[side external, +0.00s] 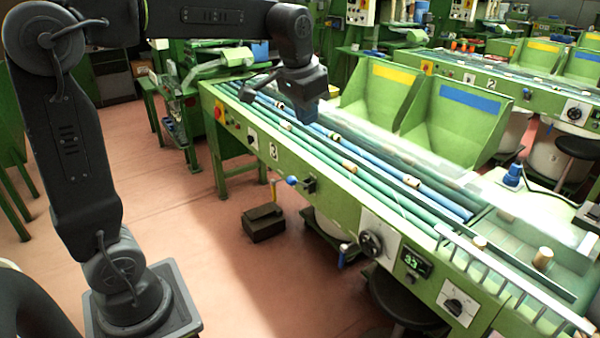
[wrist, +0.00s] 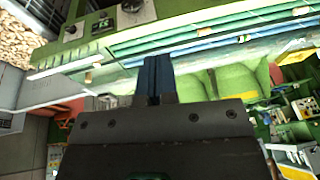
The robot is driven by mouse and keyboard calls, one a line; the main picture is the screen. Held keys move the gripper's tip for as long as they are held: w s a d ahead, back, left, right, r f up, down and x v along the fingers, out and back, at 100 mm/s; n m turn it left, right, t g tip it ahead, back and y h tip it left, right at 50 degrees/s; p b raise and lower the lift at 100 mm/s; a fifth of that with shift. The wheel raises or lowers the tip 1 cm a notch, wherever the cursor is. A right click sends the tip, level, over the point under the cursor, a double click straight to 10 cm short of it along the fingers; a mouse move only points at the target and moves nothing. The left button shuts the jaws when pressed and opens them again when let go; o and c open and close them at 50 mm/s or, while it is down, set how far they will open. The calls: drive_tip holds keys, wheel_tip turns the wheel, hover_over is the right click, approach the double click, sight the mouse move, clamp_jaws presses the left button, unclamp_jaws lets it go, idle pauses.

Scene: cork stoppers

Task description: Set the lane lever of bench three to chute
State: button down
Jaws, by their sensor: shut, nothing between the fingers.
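Bench three (side external: 330,196) is the long green bench with a "3" on its front. A lever with a blue ball knob (side external: 291,181) sticks out from a dark bracket (side external: 309,184) on that front, right of the number. I cannot read any lane marking by it. My gripper (side external: 309,118) hangs above the blue and green rails of the bench, above and behind the lever and apart from it. In the wrist view the fingers (wrist: 154,72) are together and empty. The lever cannot be made out in the wrist view.
The bench front also carries a black handwheel (side external: 371,244), a green display (side external: 416,262) and a dial (side external: 453,306). Corks lie on the rails. Two green bins (side external: 455,128) stand behind. A dark box (side external: 263,223) sits on the floor below; the space before the lever is clear.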

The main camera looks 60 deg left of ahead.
drive_tip(key=w+a+f+g, duration=0.1)
drive_tip(key=w+a+f, duration=0.35)
drive_tip(key=w, duration=0.25)
drive_tip(key=w+a+f+g, duration=0.1)
drive_tip(key=w+a+f, duration=0.2)
drive_tip(key=w+a, duration=0.3)
drive_tip(key=w+a+f+g, duration=0.2)
drive_tip(key=w+a+f, duration=0.3)
drive_tip(key=a+f, duration=0.4)
wheel_tip(320, 180, down, 2)
drive_tip(key=shift+f, duration=0.15)
drive_tip(key=shift+f, duration=0.15)
hover_over(299, 182)
drive_tip(key=d, duration=0.1)
wheel_tip(299, 182, down, 12)
drive_tip(key=shift+s+r+y, duration=0.2)
drive_tip(key=shift+r+y, duration=0.05)
drive_tip(key=shift+y, duration=0.05)
drive_tip(key=shift+d, duration=0.1)
